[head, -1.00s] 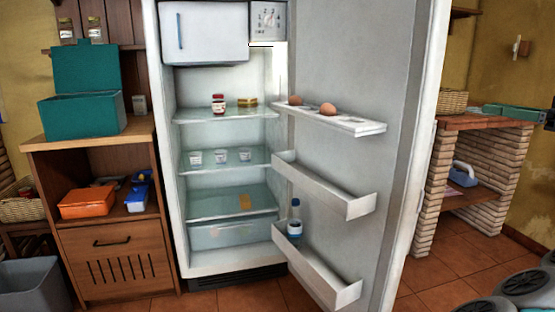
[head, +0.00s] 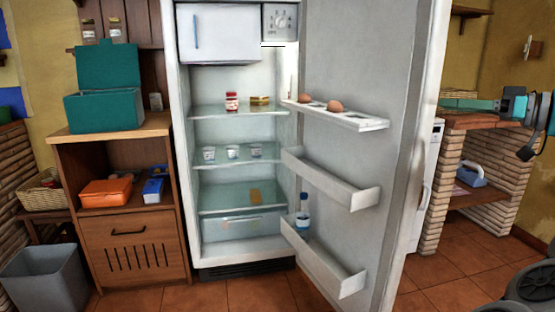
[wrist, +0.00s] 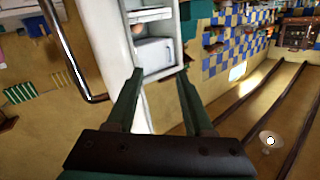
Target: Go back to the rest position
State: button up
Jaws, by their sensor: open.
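My gripper (wrist: 158,75) shows in the wrist view with its two green fingers apart and nothing between them. Behind the fingers the wrist view shows the open fridge (wrist: 153,60) tilted, and a yellow wall. In the head view part of my teal and black arm is at the right edge, in front of the brick counter. The fridge (head: 240,135) stands in the middle with its door (head: 385,130) wide open to the right.
The door's shelves hold eggs (head: 335,106) and a bottle (head: 303,222). A wooden cabinet (head: 135,245) with a teal box (head: 105,112) stands left of the fridge, a grey bin (head: 45,275) beside it. A brick counter (head: 500,185) stands right. Tiled floor lies in front.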

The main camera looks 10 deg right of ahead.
jog(key=w+a+f+g+y, duration=0.1)
jog(key=w+a+f+g, duration=0.15)
jog(key=a, duration=0.75)
jog(key=w+a+f+g, duration=0.1)
jog(key=a+g, duration=0.2)
jog(key=a, duration=0.6)
jog(key=s+a+f+m+g+h, duration=0.1)
jog(key=s+a+f+g, duration=0.15)
jog(key=a+f, duration=0.4)
jog(key=s+a+f+g+h, duration=0.15)
jog(key=s+a+f, duration=0.25)
jog(key=a, duration=0.5)
jog(key=s+a+f+m+g+h, duration=0.1)
jog(key=s+a+f+g+h, duration=0.15)
jog(key=s+f, duration=0.7)
jog(key=s+a+f+m+g+h, duration=0.1)
jog(key=s+f+g+h, duration=0.15)
jog(key=s+f, duration=0.75)
jog(key=s+d+f+m+g+h, duration=0.1)
jog(key=s+d+f+h, duration=0.3)
jog(key=s+f, duration=0.3)
jog(key=shift+s+d+f+m, duration=0.4)
jog(key=shift+s+d, duration=0.35)
jog(key=shift+d, duration=0.05)
jog(key=shift+a, duration=0.1)
